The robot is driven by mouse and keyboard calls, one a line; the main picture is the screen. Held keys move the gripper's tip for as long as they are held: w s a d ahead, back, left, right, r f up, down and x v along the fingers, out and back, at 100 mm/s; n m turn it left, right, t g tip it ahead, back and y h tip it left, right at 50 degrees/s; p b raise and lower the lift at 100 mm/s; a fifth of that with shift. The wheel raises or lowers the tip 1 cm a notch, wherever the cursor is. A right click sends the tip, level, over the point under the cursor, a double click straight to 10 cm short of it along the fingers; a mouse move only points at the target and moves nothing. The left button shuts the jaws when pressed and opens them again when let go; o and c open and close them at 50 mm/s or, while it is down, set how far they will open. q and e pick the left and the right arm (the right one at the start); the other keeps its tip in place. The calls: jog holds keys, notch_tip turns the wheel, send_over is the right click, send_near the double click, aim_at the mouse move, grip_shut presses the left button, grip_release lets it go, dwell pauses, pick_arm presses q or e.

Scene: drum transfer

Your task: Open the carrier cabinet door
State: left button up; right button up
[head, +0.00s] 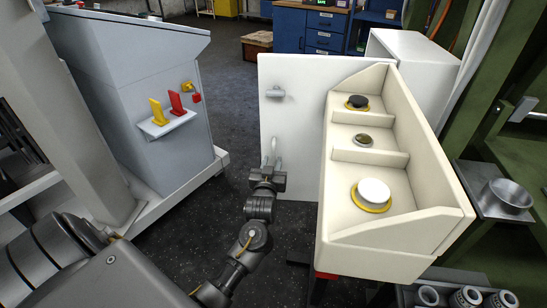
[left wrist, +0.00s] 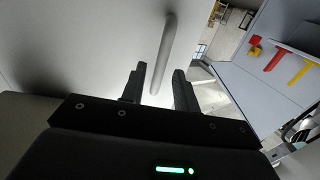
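The white door panel (head: 291,120) stands upright at the left of the cream console in the head view. It also fills the upper left of the left wrist view (left wrist: 75,45). A pale vertical bar handle (head: 278,150) is on its lower part, and shows as a grey bar (left wrist: 168,45) in the left wrist view. My left gripper (head: 267,166) is at the handle's lower end. In the left wrist view its two fingers (left wrist: 159,76) are apart, with the bar's near end between them. I cannot tell whether they touch it. My right gripper is not in view.
The cream console (head: 440,228) holds black, brass and white round pieces. A grey cabinet (head: 165,110) with a small shelf of yellow and red handles stands left. Dark floor (head: 240,110) lies between. A metal bowl (head: 508,197) sits right. A small grey bracket (head: 275,93) is higher on the panel.

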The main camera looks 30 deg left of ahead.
pick_arm(q)
jog(key=v, duration=0.7)
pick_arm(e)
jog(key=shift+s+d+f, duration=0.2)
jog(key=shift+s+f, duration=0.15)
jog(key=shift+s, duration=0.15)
pick_arm(q)
jog(key=shift+s+d, duration=0.1)
jog(key=shift+s, duration=0.05)
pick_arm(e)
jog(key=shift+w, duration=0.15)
